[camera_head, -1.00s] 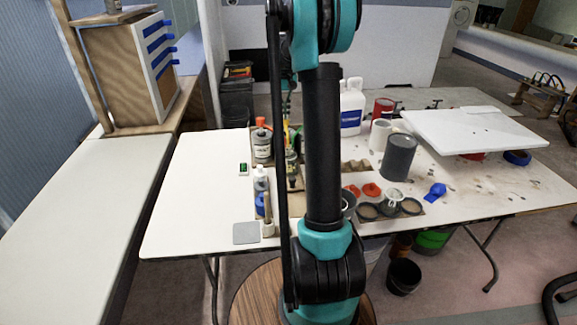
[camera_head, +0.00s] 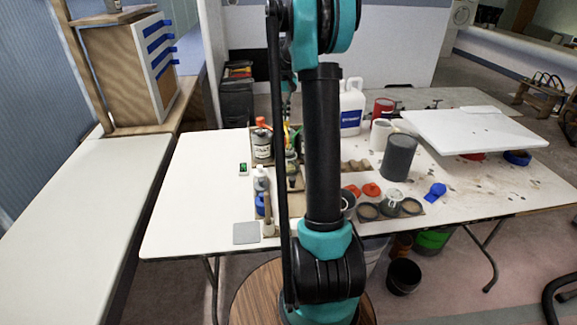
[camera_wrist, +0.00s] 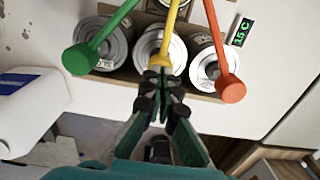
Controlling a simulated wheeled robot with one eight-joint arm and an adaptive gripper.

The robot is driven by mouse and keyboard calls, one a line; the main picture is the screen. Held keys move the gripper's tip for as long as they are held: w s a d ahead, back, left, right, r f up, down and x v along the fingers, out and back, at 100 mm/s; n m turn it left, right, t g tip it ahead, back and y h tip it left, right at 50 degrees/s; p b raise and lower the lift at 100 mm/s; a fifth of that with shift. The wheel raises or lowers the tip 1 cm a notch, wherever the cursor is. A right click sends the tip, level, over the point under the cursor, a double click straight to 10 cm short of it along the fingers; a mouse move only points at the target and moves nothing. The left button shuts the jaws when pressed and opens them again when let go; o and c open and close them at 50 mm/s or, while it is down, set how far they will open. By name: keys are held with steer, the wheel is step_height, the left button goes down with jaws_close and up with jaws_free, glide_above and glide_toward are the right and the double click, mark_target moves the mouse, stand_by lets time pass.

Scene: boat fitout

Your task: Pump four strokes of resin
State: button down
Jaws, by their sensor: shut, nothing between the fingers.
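Three cans with pump heads stand in a row in the wrist view: a green pump (camera_wrist: 80,59), a yellow pump (camera_wrist: 160,60) and an orange pump (camera_wrist: 230,89). Their labels are too small to read. My gripper (camera_wrist: 163,78) is shut and empty, its fingertips at the yellow pump's knob; I cannot tell whether they touch it. In the head view the orange pump (camera_head: 261,122) and its grey can (camera_head: 262,148) show left of my arm. The other cans and my gripper are partly hidden there.
A white jug (camera_wrist: 28,110) stands close on the left in the wrist view. A small green-digit display (camera_wrist: 243,32) lies right of the cans. Cups, a grey can (camera_head: 398,158) and a white board (camera_head: 470,130) occupy the table's right. The table's left (camera_head: 195,190) is clear.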

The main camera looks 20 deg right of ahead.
steer(key=shift+r, duration=1.7)
steer(key=shift+f, duration=0.1)
steer(key=shift+f, duration=2.1)
steer(key=shift+r, duration=2.2)
steer(key=shift+f, duration=0.15)
steer(key=shift+f, duration=2)
steer(key=shift+r, duration=2.15)
